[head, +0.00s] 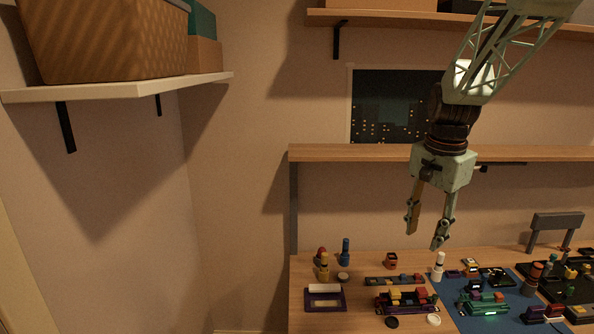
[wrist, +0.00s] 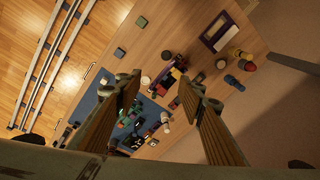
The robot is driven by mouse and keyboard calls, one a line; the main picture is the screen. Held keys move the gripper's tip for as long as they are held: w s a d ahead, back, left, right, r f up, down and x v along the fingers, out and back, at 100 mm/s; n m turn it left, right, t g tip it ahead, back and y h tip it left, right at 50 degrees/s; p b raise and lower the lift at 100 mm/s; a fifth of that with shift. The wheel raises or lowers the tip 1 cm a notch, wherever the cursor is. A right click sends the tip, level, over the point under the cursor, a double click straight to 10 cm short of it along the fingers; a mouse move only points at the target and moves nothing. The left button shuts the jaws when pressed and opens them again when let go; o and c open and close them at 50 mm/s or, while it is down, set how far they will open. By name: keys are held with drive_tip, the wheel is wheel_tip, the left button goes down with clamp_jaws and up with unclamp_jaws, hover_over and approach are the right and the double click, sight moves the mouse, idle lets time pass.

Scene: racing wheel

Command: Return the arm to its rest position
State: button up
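My gripper (head: 427,224) hangs from my arm above the wooden table, its two fingers pointing down and spread apart. It is open with nothing between the fingers. In the wrist view the fingers of my gripper (wrist: 158,100) stand wide apart, and the table lies well beyond them. My arm comes down from the upper right of the head view, in front of the back wall and a long wooden shelf (head: 350,153).
The table (head: 305,265) holds a blue mat (head: 455,318), a purple-framed tray (head: 325,298), colourful block vehicles and small bottles. A wall shelf (head: 120,91) with a woven basket (head: 105,40) is at upper left. Rails (wrist: 50,70) run along the floor in the wrist view.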

drive_tip(key=s+a+r+n+t+b, duration=0.1)
drive_tip(key=s+a+r+n, duration=0.2)
drive_tip(key=s, duration=0.7)
drive_tip(key=s+a+r+n+b, duration=0.1)
drive_tip(key=s+a+r+n, duration=0.2)
drive_tip(key=s, duration=0.6)
drive_tip(key=s+a+r+n+t+b, duration=0.1)
drive_tip(key=s+a+r+n, duration=0.2)
drive_tip(key=s, duration=0.7)
drive_tip(key=s+a+f+n, duration=0.1)
drive_tip(key=s, duration=0.5)
drive_tip(key=s+a+f+n, duration=0.1)
drive_tip(key=s+a+f, duration=0.1)
drive_tip(key=s, duration=0.4)
drive_tip(key=shift+n+t+b, duration=0.3)
